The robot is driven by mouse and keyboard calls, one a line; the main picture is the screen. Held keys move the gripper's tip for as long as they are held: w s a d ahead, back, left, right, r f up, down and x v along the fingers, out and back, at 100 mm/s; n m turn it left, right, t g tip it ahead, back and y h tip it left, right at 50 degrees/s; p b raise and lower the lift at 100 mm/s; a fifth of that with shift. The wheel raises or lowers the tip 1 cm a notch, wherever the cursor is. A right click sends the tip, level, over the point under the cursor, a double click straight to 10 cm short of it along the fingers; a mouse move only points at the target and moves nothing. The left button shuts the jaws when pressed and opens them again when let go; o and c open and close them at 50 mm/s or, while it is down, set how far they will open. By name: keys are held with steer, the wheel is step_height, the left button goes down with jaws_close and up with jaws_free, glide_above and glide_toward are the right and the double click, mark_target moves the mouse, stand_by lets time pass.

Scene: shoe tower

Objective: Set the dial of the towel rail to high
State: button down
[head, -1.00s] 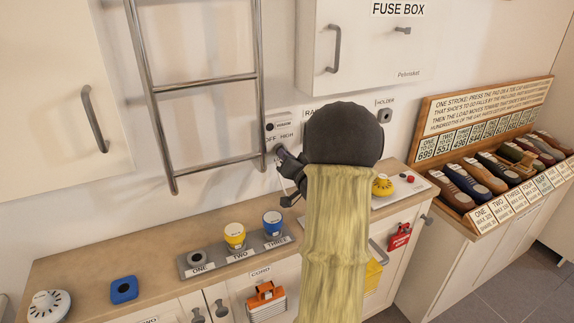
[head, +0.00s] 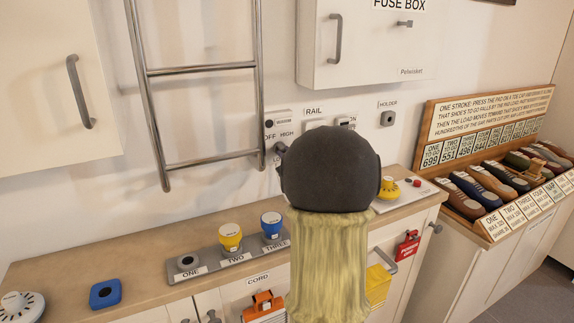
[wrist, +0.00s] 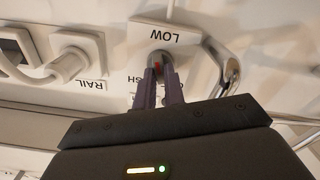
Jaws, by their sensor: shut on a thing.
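In the wrist view, which is upside down, LOW reads on the plate beyond the knob. The labels on the near side are partly covered by my fingers. My gripper (wrist: 158,78) has its two dark fingers shut on the dial. The mark's exact angle is hard to tell. In the head view the plate's OFF and HIGH labels (head: 279,134) show, but my arm hides most of the dial and my fingers.
The chrome towel rail (head: 205,71) is close beside the dial. A RAIL socket with a plug (wrist: 75,62) is on its other side. The fuse box (head: 365,45) hangs above. Below is a counter (head: 130,240) with yellow and blue knobs.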

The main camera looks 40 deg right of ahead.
steer(key=n+b, duration=0.6)
steer(key=n, duration=0.1)
steer(key=n+b, duration=0.6)
steer(key=n, duration=0.2)
steer(key=n+b, duration=0.6)
steer(key=n, duration=0.1)
steer(key=shift+f, duration=0.25)
steer(key=shift+n, duration=0.3)
steer(key=shift+r, duration=0.1)
steer(key=c, duration=1.5)
jaws_free()
steer(key=shift+r, duration=0.1)
